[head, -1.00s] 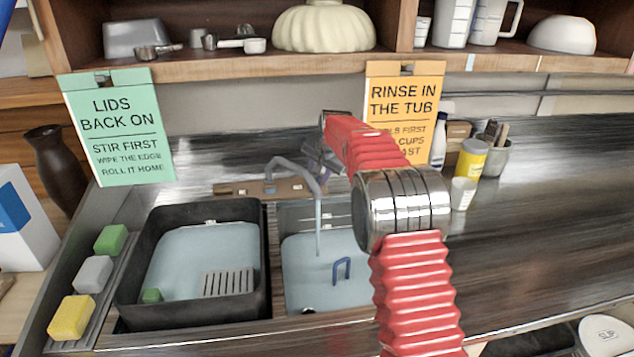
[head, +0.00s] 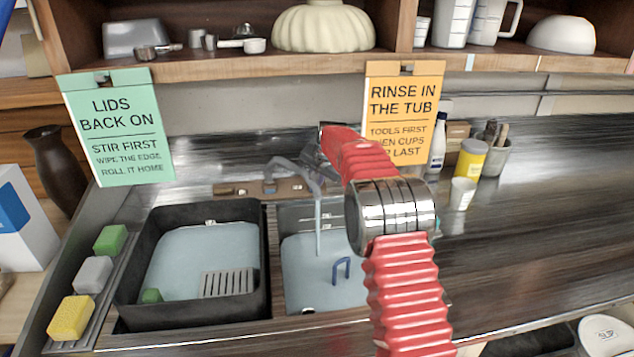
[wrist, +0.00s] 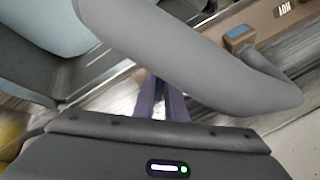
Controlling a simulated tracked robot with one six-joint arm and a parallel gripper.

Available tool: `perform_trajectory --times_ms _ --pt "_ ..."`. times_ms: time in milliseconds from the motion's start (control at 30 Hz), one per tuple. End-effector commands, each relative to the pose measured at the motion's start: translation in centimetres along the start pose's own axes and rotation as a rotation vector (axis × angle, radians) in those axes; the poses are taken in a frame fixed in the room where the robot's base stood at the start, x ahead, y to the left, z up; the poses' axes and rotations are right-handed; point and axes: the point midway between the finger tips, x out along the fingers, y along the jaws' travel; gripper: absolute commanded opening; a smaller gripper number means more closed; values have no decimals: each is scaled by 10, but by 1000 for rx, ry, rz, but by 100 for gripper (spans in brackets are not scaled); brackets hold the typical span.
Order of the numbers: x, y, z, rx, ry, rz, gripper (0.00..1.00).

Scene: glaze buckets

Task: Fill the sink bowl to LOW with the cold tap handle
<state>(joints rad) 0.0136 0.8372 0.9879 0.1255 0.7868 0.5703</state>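The sink bowl (head: 292,296) is the right-hand basin in the head view, with pale blue water (head: 308,262) in it. A thin stream (head: 318,232) runs into it from the curved grey spout (head: 284,163). Small marks show on its back wall; I cannot read them. My gripper (head: 318,172) is at the right of the spout, mostly hidden by my arm. In the wrist view its two purple fingers (wrist: 160,100) are close together below the large grey spout (wrist: 190,60); what lies between them is unclear.
A dark tub (head: 262,300) with water and a grey grate stands left of the bowl. A blue hook-shaped thing (head: 341,268) is in the bowl. Sponges (head: 71,318) line the left edge. A white cup (head: 462,193) and yellow jar (head: 471,158) stand right. The right counter is mostly clear.

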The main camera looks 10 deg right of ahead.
Motion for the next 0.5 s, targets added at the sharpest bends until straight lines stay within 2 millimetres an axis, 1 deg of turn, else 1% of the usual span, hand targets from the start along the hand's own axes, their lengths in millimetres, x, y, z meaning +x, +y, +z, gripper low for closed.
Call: perform_trajectory --times_ms 33,133,300,333,500 --pt "0 0 0 0 0 0 7" --pt "0 0 0 0 0 0 0" --pt "0 0 0 0 0 0 0" --pt "0 5 -4 2 0 1 0" --pt "0 2 -1 8 0 1 0"
